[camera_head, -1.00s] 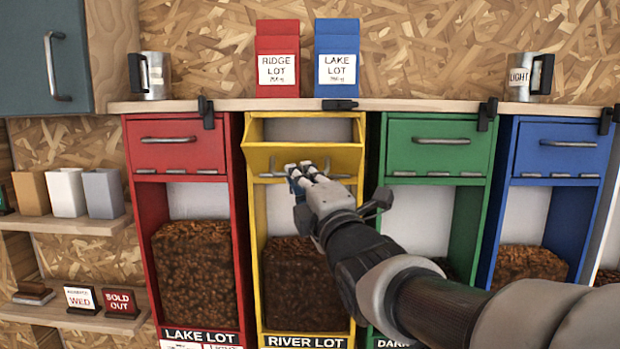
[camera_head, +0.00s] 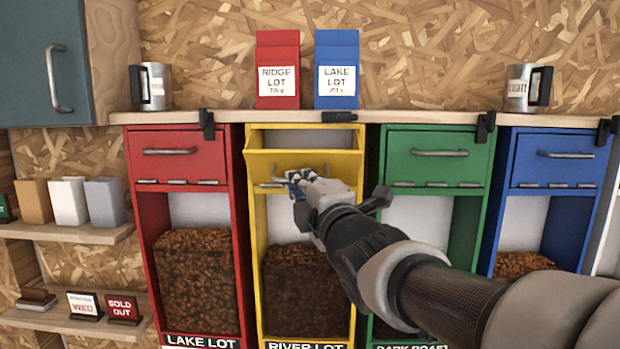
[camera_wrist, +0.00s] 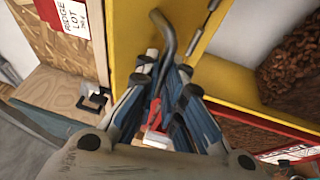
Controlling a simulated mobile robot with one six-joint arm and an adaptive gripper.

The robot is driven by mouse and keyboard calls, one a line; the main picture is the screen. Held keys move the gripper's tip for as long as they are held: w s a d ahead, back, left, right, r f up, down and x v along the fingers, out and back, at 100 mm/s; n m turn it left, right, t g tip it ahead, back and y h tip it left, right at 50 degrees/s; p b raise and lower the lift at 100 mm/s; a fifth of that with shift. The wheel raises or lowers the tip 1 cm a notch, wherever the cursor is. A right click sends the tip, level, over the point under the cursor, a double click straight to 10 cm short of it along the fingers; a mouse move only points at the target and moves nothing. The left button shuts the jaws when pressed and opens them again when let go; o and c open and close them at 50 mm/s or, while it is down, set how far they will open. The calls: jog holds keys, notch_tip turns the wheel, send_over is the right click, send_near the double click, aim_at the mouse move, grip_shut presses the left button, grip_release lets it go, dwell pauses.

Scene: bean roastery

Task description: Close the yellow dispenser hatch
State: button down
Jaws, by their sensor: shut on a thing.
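The yellow dispenser (camera_head: 253,240) stands between the red and green ones, with "RIVER LOT" on its lower label. Its yellow hatch (camera_head: 345,165) is tilted out at the top, and a gap shows behind its upper edge. My gripper (camera_head: 298,178) is at the hatch's front and is shut on the grey bar handle. In the wrist view, the curved handle (camera_wrist: 165,40) runs down between the fingers, against the yellow hatch face (camera_wrist: 130,35). My gripper hides part of the handle in the head view.
A wooden shelf above holds a red bag (camera_head: 277,70), a blue bag (camera_head: 337,70) and two metal mugs. Black clips (camera_head: 207,124) sit along its edge. Red (camera_head: 165,152), green (camera_head: 435,155) and blue (camera_head: 560,158) hatches beside are flush. My arm crosses the green and blue dispensers.

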aim_at(304, 158)
jog(key=shift+w+r+m+g+h+p, duration=0.2)
jog(key=shift+r+g+p, duration=0.1)
jog(key=shift+r+p, duration=0.2)
jog(key=shift+w+r+m+g+h+p, duration=0.1)
jog(key=shift+r+g+h+p, duration=0.15)
jog(key=shift+r+p, duration=0.2)
jog(key=shift+y, duration=0.25)
jog(key=shift+w+r+p, duration=0.6)
jog(key=shift+w+r, duration=1.05)
jog(key=shift+r, duration=0.65)
jog(key=shift+s+d+r, duration=0.1)
jog(key=shift+r, duration=0.05)
jog(key=c, duration=2.1)
grip_release()
jog(key=shift+o, duration=0.5)
jog(key=shift+w+f, duration=0.2)
jog(key=shift+w, duration=0.3)
